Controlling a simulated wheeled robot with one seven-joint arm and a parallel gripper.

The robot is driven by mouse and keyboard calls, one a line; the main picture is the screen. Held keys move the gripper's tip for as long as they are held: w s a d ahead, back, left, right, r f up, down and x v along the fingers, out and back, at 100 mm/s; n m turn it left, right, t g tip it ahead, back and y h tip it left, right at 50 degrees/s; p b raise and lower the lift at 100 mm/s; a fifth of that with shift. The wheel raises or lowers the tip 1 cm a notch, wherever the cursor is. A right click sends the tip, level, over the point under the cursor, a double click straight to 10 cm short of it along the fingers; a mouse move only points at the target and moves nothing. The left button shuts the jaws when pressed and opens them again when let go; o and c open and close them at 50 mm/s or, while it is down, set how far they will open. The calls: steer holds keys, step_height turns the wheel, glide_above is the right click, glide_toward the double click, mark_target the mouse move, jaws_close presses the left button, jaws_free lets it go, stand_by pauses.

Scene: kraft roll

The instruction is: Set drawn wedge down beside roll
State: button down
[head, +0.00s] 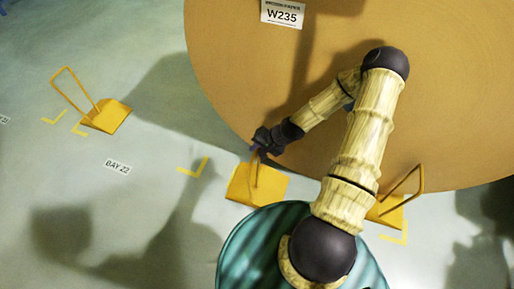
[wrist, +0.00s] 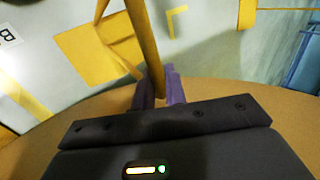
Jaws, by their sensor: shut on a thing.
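The paper roll (head: 235,60) is a huge brown disc filling the upper right of the head view, labelled W235. My gripper (head: 261,148) is shut on the thin yellow handle of a yellow wedge (head: 250,187), in front of the roll's lower edge. In the wrist view the purple fingertips (wrist: 159,88) close around the handle, and the wedge's flat body (wrist: 88,55) shows beyond them. I cannot tell whether the wedge touches the floor or hangs just above it. The roll's brown surface (wrist: 85,103) spans the wrist view below the wedge.
A second yellow wedge (head: 107,115) with a looped handle stands on the floor at left. A third (head: 388,214) is by the roll's lower right, partly behind my arm. Yellow corner marks (head: 203,167) and a BAY 22 label (head: 117,166) are on the grey floor.

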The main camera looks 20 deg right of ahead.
steer(key=shift+d+f, duration=0.1)
steer(key=shift+f, duration=0.25)
stand_by(0.3)
steer(key=c, duration=1.4)
jaws_free()
steer(key=shift+o, duration=0.2)
steer(key=shift+f, duration=0.1)
steer(key=p+v, duration=0.5)
steer(key=v, duration=1.2)
steer(key=shift+s, duration=0.2)
steer(key=shift+r, duration=0.2)
